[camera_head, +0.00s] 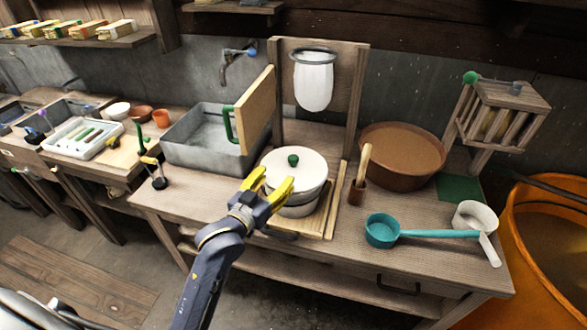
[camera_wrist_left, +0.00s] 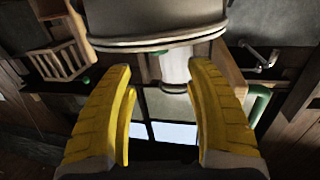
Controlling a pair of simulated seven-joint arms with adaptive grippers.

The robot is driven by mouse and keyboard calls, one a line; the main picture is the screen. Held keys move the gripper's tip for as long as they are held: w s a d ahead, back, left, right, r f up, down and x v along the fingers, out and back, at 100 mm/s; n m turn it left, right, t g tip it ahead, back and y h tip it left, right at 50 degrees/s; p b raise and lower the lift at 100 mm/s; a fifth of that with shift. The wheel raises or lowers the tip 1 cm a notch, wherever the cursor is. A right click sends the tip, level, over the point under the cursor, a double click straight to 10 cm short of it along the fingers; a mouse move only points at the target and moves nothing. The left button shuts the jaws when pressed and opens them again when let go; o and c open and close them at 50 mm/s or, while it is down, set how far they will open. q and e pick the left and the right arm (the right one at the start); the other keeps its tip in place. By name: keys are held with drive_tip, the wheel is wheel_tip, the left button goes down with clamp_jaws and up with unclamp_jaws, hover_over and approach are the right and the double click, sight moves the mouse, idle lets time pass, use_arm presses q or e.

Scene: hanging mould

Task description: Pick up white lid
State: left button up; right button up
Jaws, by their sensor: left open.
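The white lid (camera_head: 294,170) is round with a small green knob (camera_head: 293,160). It sits on a pale pot (camera_head: 300,209) on a wooden board at the front middle of the bench. My left gripper (camera_head: 267,182) is open and empty, with yellow fingers, at the front left of the lid. In the left wrist view its fingers (camera_wrist_left: 163,85) stand apart with nothing between them, and the lid's edge (camera_wrist_left: 155,42) shows beyond the tips. The fingers cover part of the lid and pot in the head view. My right gripper is out of both views.
A wooden panel with a green handle (camera_head: 253,110) stands at the grey sink (camera_head: 196,143). A white bag hangs in a ring (camera_head: 313,82) behind the pot. A brown basin (camera_head: 402,155), a teal ladle (camera_head: 382,230) and a white scoop (camera_head: 474,217) lie right. An orange barrel (camera_head: 550,255) stands far right.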

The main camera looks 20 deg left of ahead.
sight(291, 162)
use_arm(q)
drive_tip(key=shift+w+d+f, duration=0.1)
drive_tip(key=shift+w+d, duration=0.25)
drive_tip(key=shift+w, duration=1.35)
drive_tip(key=shift+w+d+f, duration=0.1)
drive_tip(key=shift+w+d, duration=0.25)
drive_tip(key=shift+w, duration=1.4)
drive_tip(key=shift+w+d+f, duration=0.1)
drive_tip(key=shift+w+d, duration=0.25)
drive_tip(key=shift+w, duration=1.35)
drive_tip(key=shift+c, duration=0.5)
clamp_jaws()
